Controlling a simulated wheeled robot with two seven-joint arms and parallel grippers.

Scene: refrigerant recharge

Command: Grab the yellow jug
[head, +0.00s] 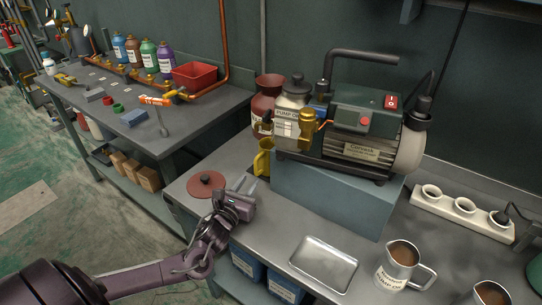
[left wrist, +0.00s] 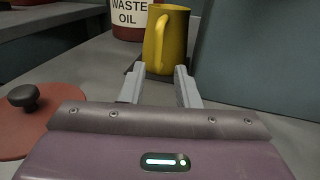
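The yellow jug (head: 264,160) stands upright on the grey bench, beside the blue-grey block under the pump. In the left wrist view the jug (left wrist: 167,40) is straight ahead, with its handle facing me. My left gripper (head: 247,184) is low over the bench, just in front of the jug. In the left wrist view its two fingers (left wrist: 157,80) are apart and empty, with the jug just beyond their tips. Whether the fingertips touch the jug I cannot tell. My right gripper is not in view.
A red-brown lid with a knob (head: 206,184) lies left of my left gripper. The waste oil container (head: 268,103) stands behind the jug. The blue-grey block (head: 326,196) with the vacuum pump (head: 362,125) is close on the right. A metal tray (head: 323,264) lies in front.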

